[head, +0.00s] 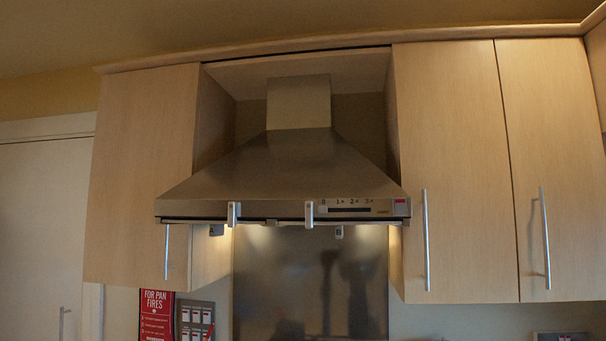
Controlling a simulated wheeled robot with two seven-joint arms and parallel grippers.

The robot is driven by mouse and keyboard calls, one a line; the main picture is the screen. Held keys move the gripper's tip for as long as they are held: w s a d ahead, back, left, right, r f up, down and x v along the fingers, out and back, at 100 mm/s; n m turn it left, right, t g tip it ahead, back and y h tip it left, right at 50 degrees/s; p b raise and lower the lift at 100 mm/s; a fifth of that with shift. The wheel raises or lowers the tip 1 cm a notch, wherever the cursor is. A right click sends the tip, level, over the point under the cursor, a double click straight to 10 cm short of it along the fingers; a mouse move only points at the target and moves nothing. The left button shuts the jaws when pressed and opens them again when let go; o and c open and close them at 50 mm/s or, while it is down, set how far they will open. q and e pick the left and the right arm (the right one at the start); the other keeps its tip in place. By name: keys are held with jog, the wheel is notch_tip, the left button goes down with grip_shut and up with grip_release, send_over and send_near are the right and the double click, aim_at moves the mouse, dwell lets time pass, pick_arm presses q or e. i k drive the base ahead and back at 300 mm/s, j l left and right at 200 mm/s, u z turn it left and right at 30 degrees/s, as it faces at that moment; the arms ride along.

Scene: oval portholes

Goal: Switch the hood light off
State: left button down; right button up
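The range hood (290,170) is a metal pyramid with a square chimney, in the middle of the head view between wall cupboards. Its front edge has a control strip (348,207) at the right with small markings and a dark slot. A warm glow shows beneath the hood on both sides, so the light looks on. The lamps themselves are hidden under the hood. Neither gripper shows in the head view.
Two pale upright pieces (233,214) and (308,214) stick out at the hood's front edge. Wooden cupboards with bar handles flank it, on the left (140,170) and right (450,170). A red pan-fire sign (156,315) hangs lower left. A dark backsplash (300,275) is below.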

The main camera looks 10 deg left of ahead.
aim_at(400, 205)
jog(key=i+j+z, duration=0.2)
jog(key=j, duration=0.25)
jog(key=i+j+z, duration=0.15)
jog(key=j, duration=0.25)
jog(key=j+z, duration=0.2)
jog(key=j, duration=0.3)
